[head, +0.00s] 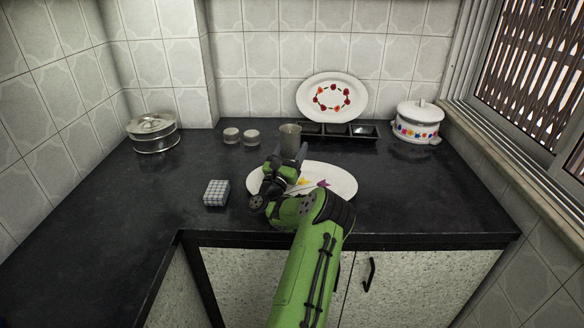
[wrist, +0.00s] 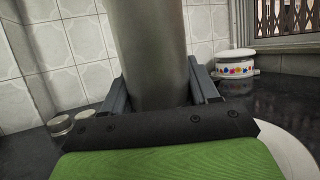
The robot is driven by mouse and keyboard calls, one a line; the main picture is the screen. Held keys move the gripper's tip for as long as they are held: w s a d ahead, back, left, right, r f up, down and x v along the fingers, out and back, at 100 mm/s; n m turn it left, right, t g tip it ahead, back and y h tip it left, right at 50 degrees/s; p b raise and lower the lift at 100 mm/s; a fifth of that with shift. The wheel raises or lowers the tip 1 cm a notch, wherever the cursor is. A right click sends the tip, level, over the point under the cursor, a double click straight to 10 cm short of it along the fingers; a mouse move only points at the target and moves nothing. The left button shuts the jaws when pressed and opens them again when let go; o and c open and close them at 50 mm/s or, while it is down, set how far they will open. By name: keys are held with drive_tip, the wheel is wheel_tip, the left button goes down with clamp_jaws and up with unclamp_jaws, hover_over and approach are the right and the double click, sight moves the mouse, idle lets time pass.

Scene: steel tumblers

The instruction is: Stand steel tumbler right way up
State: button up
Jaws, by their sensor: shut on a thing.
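A grey steel tumbler (head: 290,137) shows just beyond my gripper (head: 288,154) in the head view, above the back part of the dark counter. In the wrist view the tumbler (wrist: 148,50) stands tall between the two fingers of my gripper (wrist: 160,92), which are shut on its sides. It looks roughly upright, with the wider end at the top in the head view. Its base is hidden behind my gripper, so I cannot tell whether it touches the counter.
A white oval plate (head: 335,180) lies under my arm. Two small jars (head: 241,137), a steel pot (head: 153,134), a black sectioned tray (head: 338,131), a standing plate (head: 332,98) and a lidded white pot (head: 418,122) line the back. The left counter is clear.

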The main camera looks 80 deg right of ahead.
drive_tip(key=shift+f+b, duration=0.45)
drive_tip(key=shift+f, duration=1.15)
drive_tip(key=shift+f+b, duration=0.5)
drive_tip(key=shift+b, duration=0.15)
drive_tip(key=shift+f, duration=0.1)
drive_tip(key=shift+a, duration=0.1)
drive_tip(key=o, duration=1.3)
drive_tip(key=shift+o, duration=0.2)
